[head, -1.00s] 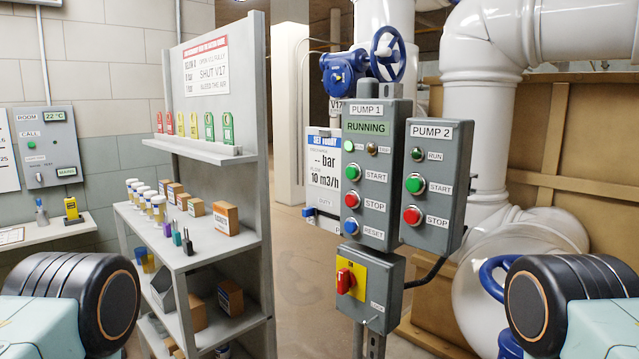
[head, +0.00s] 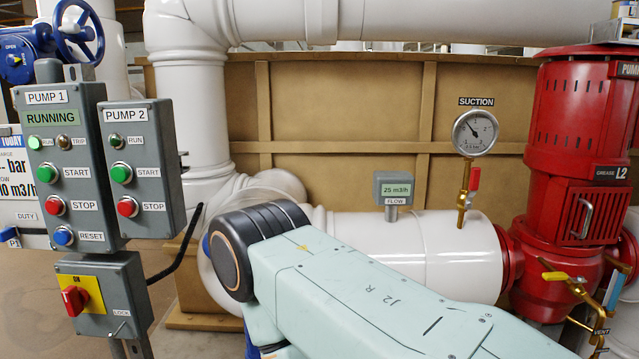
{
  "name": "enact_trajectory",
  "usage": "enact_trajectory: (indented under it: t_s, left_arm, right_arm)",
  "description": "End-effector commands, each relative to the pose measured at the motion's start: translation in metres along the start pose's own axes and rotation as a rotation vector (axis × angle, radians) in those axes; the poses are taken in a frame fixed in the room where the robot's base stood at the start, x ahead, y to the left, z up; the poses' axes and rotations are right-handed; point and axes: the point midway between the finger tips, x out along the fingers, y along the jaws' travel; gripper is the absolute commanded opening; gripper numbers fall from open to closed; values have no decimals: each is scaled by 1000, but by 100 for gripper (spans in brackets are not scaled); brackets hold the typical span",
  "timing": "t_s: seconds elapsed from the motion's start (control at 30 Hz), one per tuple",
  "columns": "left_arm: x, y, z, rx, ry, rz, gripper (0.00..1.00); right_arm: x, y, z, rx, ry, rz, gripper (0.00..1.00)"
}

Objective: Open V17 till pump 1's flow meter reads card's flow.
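The flow meter (head: 393,189) is a small grey box on the white pipe, and its green display reads 25 m3/h. The set card (head: 14,180) is cut off at the left edge behind the pump 1 panel; its visible lines end in "-- bar" and "0 m3/h". A blue handwheel (head: 79,30) with a blue gearbox marked OPEN is at the top left, partly cut off; its V17 tag does not show. The pump 1 panel (head: 75,150) shows RUNNING with a lit green run lamp. My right arm crosses the lower middle; neither gripper is in view.
A suction gauge (head: 475,133) and a red pump (head: 580,170) are at the right. A yellow-handled vent valve (head: 560,277) is low right. Brown crating stands behind.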

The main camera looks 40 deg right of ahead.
Motion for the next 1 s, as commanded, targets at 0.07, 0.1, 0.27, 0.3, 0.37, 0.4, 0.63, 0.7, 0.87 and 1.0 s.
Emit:
enact_trajectory:
  t_s: [0.07, 0.1, 0.27, 0.3, 0.37, 0.4, 0.63, 0.7, 0.87, 1.0]
  left_arm:
    - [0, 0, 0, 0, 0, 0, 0]
    - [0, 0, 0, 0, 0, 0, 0]
    - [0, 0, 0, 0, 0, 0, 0]
    - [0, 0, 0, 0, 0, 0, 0]
    - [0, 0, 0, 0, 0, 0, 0]
    - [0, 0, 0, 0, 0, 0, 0]
    - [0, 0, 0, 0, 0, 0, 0]
    - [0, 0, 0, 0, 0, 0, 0]
    - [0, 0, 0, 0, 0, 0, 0]
    - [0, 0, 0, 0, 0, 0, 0]
  right_arm:
    - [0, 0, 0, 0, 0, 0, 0]
    - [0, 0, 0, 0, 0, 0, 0]
    - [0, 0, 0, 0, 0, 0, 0]
    - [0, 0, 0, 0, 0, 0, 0]
    - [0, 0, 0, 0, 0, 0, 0]
    - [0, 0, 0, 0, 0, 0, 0]
    - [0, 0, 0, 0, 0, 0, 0]
    - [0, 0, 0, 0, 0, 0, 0]
    - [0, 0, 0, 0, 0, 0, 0]
    - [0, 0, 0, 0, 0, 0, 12]
